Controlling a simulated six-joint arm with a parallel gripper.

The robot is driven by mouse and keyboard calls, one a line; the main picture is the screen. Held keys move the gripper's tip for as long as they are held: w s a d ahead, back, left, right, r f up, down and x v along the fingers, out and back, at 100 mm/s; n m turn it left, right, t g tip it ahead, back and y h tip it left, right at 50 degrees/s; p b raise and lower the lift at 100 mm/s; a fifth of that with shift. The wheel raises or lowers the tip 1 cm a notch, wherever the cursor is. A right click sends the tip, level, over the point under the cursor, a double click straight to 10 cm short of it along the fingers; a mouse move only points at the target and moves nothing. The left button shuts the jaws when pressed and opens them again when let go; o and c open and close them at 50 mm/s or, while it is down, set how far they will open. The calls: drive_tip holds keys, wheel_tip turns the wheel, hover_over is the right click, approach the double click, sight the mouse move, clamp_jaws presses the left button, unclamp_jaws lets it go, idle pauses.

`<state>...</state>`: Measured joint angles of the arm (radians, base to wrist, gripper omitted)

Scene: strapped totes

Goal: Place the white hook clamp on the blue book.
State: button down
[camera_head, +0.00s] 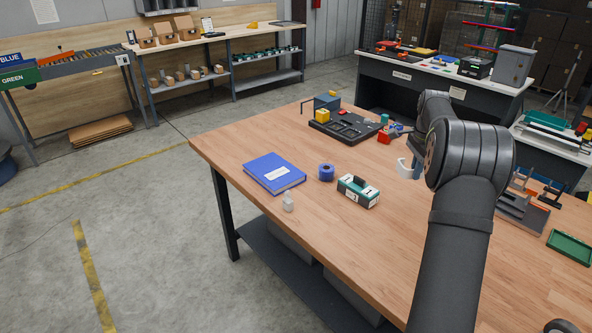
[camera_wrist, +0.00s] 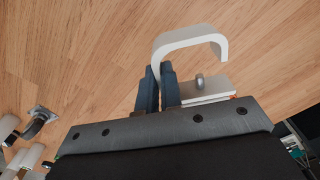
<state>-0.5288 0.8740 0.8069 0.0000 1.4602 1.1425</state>
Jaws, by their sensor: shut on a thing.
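The white hook clamp (camera_wrist: 190,38) is in my gripper (camera_wrist: 160,80) in the wrist view. The two dark blue fingers are shut on one side of it, and its curved hook sticks out past them. In the head view part of the white clamp (camera_head: 403,166) shows left of my arm, over the right part of the table; my gripper is mostly hidden behind the arm there. The blue book (camera_head: 274,172) lies flat near the table's left edge, with a white label on its cover and nothing on it. It is well left of my gripper.
A blue tape roll (camera_head: 326,172) and a green-and-white box (camera_head: 358,190) stand between the book and my arm. A small clear object (camera_head: 288,202) is near the front edge. A black organiser tray (camera_head: 345,127) is behind. A green tray (camera_head: 570,247) lies at right.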

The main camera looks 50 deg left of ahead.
drive_tip(key=s+a+n, duration=0.1)
drive_tip(key=s+a, duration=0.6)
drive_tip(key=a, duration=0.6)
drive_tip(key=n, duration=0.2)
hover_over(281, 186)
drive_tip(key=f, duration=0.6)
drive_tip(key=shift+w+d+f, duration=0.2)
drive_tip(key=shift+w+d, duration=0.05)
drive_tip(key=shift+s+a+f+m, duration=0.25)
drive_tip(key=shift+a+m, duration=0.05)
drive_tip(key=shift+a, duration=0.1)
drive_tip(key=shift+f, duration=2.05)
drive_tip(key=c, duration=2)
unclamp_jaws()
drive_tip(key=shift+f, duration=0.2)
drive_tip(key=shift+c, duration=0.2)
drive_tip(key=o, duration=0.4)
drive_tip(key=shift+o, duration=0.2)
